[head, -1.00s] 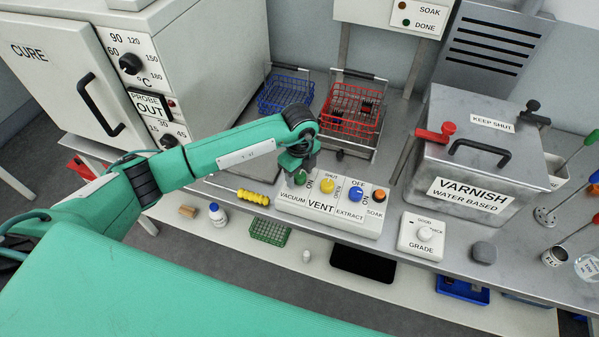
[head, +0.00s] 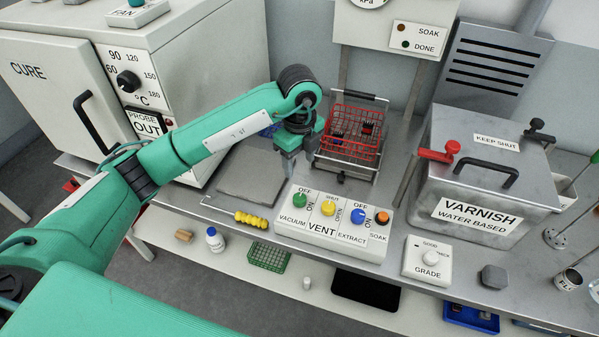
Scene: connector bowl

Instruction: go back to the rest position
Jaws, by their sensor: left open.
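My left gripper (head: 300,163) is open and points down above the bench, behind the control box and just left of the red wire basket. It looks empty; its fingertips are small in the picture. My left arm reaches in from the left across the oven front. The control box (head: 322,232) carries a green vacuum knob (head: 299,199), a yellow vent knob (head: 328,208), a blue extract knob (head: 358,215) and an orange soak button (head: 381,217). My right gripper is not in view.
The red basket (head: 350,140) stands close right of my gripper. A blue basket (head: 268,131) is mostly hidden behind my arm. The varnish tank (head: 480,205) and grade box (head: 427,260) are at right. The oven (head: 60,100) stands at left. A flat grey plate (head: 248,178) lies below my arm.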

